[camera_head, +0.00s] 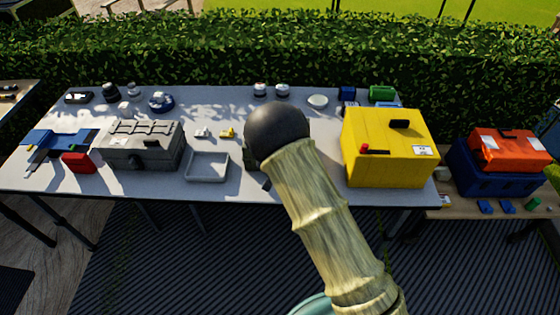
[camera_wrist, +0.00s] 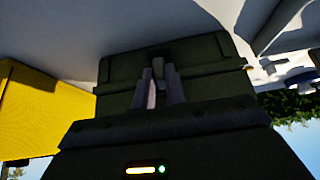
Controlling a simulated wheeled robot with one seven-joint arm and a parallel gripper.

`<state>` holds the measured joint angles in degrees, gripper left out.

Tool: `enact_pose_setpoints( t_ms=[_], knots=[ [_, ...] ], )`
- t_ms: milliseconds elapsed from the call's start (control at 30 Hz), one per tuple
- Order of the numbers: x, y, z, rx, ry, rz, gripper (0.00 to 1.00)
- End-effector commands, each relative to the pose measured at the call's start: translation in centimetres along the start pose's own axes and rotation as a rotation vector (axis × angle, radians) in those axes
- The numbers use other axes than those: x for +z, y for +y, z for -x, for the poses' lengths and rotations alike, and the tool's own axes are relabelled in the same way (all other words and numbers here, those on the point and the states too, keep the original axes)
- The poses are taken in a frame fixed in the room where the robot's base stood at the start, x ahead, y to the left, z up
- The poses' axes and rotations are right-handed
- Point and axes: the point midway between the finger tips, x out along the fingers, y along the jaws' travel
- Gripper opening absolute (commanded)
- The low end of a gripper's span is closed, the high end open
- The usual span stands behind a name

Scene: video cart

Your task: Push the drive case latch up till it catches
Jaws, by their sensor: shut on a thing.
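The drive case (camera_wrist: 215,85) looks to be the dark green case in the wrist view, with a ridged edge along its top. A small grey latch (camera_wrist: 158,68) sits on its face, in a dark recess. My gripper (camera_wrist: 160,85) is at this face, its two pale fingers close together on the latch, which shows between them. In the head view my arm covers the gripper and most of the dark case (camera_head: 250,157); only a little of its left side shows. How far up the latch stands cannot be told.
A yellow case (camera_head: 385,150) stands right of my arm. A grey case (camera_head: 145,147) and a shallow tray (camera_head: 207,178) are to the left on the table (camera_head: 60,185). A hedge (camera_head: 200,55) runs behind.

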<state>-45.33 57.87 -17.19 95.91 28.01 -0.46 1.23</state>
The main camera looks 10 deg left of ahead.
Motion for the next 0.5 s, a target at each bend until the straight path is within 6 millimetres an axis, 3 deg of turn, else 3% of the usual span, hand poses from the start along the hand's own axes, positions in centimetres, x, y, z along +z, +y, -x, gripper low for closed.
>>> enact_pose_setpoints(
  t_ms=[100,500],
  knots=[
    [-0.88,0.27,0.20,0.001,-0.035,-0.004,0.00],
    [-1.16,0.92,-0.19,0.005,-0.084,-0.014,0.00]
  ],
)
